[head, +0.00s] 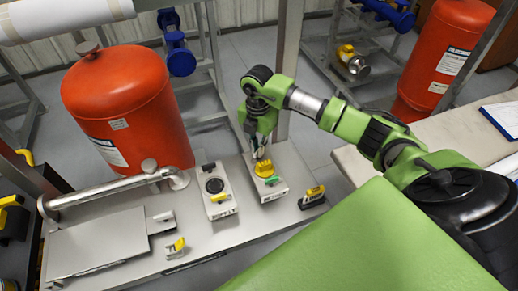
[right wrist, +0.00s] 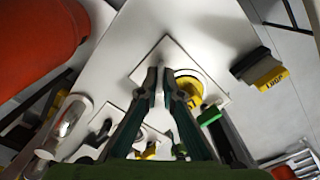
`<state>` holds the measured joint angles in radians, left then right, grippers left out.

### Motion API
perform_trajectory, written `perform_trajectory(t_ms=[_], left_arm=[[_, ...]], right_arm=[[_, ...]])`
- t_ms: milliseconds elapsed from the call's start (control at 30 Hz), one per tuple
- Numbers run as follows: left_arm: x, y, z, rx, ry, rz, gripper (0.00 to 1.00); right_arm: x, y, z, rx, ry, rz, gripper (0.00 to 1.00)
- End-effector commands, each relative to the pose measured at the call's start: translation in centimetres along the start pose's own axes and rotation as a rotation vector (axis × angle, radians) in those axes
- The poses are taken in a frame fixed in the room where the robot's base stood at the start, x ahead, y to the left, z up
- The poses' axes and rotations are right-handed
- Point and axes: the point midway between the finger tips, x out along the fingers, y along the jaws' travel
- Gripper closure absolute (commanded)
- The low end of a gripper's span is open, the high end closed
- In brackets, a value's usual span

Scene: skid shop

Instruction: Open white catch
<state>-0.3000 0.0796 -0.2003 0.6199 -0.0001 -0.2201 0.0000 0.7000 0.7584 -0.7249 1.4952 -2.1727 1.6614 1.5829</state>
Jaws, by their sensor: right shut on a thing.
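My right gripper (head: 263,160) reaches down from above onto a white box with a yellow dial (head: 265,169) and a green tab (head: 272,181). In the right wrist view my right gripper's fingers (right wrist: 160,76) are close together at the left edge of the yellow dial (right wrist: 190,88); what lies between the tips is too small to make out. A small pale catch (head: 160,222) lies beside the right edge of a flat grey panel (head: 95,245). I cannot tell for sure which piece is the white catch. My left gripper is not in view.
A white box with a black dial (head: 214,186) stands left of the yellow one. A black and yellow block (head: 312,197) is at right, a small yellow-topped piece (head: 175,247) at front. A metal pipe (head: 110,190) and a red tank (head: 128,105) stand at left.

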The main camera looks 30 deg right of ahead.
Motion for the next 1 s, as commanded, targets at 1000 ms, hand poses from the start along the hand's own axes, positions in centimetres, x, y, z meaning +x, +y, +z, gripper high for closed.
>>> perform_trajectory(t_ms=[1000], left_arm=[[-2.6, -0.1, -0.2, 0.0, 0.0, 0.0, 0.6]], right_arm=[[-0.2, 0.0, -0.1, 0.458, 0.003, -0.003, 1.0]])
